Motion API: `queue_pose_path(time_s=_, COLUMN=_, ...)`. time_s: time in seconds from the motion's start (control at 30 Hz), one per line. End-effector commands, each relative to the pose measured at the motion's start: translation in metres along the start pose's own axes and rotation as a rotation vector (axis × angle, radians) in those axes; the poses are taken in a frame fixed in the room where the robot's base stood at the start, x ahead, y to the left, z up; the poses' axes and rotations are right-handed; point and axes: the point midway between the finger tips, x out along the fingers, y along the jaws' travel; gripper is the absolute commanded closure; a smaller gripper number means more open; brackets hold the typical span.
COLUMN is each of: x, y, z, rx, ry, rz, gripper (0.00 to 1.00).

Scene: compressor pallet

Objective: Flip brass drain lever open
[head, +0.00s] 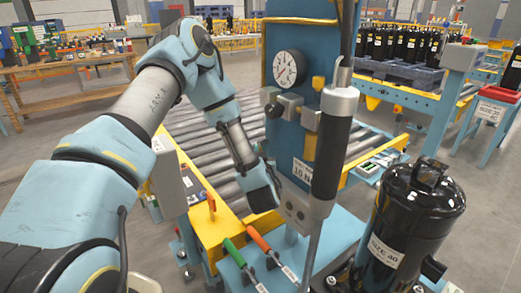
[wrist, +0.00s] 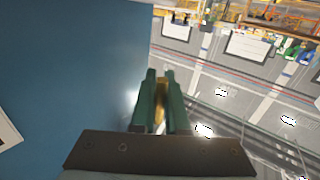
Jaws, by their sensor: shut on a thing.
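My gripper (wrist: 160,77) shows in the wrist view with its two green fingers closed around a narrow brass-coloured piece, the drain lever (wrist: 160,92). Only a strip of the lever shows between the fingers, so its angle is hard to tell. In the head view my gripper is low beside the blue upright panel (head: 301,106). There its fingertips and the brass lever cannot be made out. The blue panel surface also fills the left of the wrist view (wrist: 70,60).
A gauge (head: 290,68) is on the panel. A black-gripped tool (head: 331,150) hangs in front of it. Green (head: 234,252) and orange (head: 259,241) handles stand below my gripper. A black compressor (head: 410,225) stands at right. A roller conveyor (head: 205,150) runs behind.

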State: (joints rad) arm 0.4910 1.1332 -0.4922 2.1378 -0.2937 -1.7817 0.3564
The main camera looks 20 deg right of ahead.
Motion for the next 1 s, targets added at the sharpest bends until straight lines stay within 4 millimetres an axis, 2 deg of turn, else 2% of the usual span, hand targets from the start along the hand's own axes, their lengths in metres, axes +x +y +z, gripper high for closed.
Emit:
queue_pose_path(time_s=0.6, x=0.0025, y=-0.0019, z=-0.0029, rx=0.052, ry=0.079, rz=0.002, gripper=1.00)
queue_pose_path(time_s=0.63, x=0.0026, y=-0.0019, z=-0.0029, rx=0.052, ry=0.079, rz=0.002, gripper=0.84)
queue_pose_path(time_s=0.7, x=0.0026, y=-0.0019, z=-0.0029, rx=0.052, ry=0.079, rz=0.002, gripper=0.76)
queue_pose_path(time_s=1.0, x=0.0009, y=-0.0017, z=-0.0020, rx=0.052, ry=0.077, rz=0.003, gripper=0.75)
